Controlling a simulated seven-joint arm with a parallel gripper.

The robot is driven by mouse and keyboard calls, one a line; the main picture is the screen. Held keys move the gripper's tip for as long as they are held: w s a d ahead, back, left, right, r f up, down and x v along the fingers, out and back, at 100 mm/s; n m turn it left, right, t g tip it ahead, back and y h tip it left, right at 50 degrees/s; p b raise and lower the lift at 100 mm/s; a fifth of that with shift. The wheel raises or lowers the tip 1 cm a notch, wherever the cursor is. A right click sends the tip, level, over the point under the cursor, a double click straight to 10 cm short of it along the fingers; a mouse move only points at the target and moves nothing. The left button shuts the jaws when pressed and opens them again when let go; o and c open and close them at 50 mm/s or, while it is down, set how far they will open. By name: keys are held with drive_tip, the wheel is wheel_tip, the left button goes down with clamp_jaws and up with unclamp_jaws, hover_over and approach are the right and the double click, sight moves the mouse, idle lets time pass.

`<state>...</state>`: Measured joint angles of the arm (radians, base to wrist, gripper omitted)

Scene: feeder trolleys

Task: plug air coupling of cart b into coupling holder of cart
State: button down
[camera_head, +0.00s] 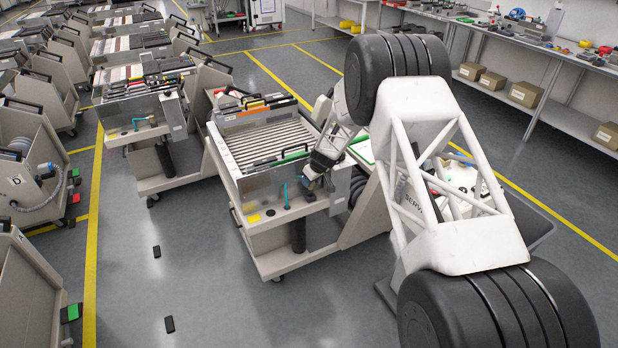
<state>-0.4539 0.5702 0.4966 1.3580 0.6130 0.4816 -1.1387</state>
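A feeder trolley (262,222) stands in the middle of the view, with a slatted top and a metal front shelf. I cannot read a letter on it, so I cannot tell whether it is cart b. A thin teal upright piece (286,196) stands on its front shelf. My gripper (311,184) points down over the right part of this shelf, just right of the teal piece. A small blue spot shows by its tip, but I cannot tell whether this is a coupling in the fingers. The fingers are too small and dark to read. The coupling and its holder cannot be clearly made out.
A similar trolley (118,139) stands behind on the left. A trolley marked D (20,187) with a hose stands at the far left. A workbench (560,62) runs along the right. The floor in front (215,300) is mostly open, with small black blocks (169,324).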

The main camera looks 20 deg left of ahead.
sight(310, 189)
drive_tip(key=shift+s+a+r, duration=0.1)
drive_tip(key=shift+r, duration=0.05)
idle(0.5)
drive_tip(key=shift+f, duration=2.2)
idle(3.1)
drive_tip(key=c, duration=0.6)
unclamp_jaws()
drive_tip(key=shift+r, duration=0.1)
drive_tip(key=shift+s+v, duration=0.2)
drive_tip(key=shift+v, duration=3.6)
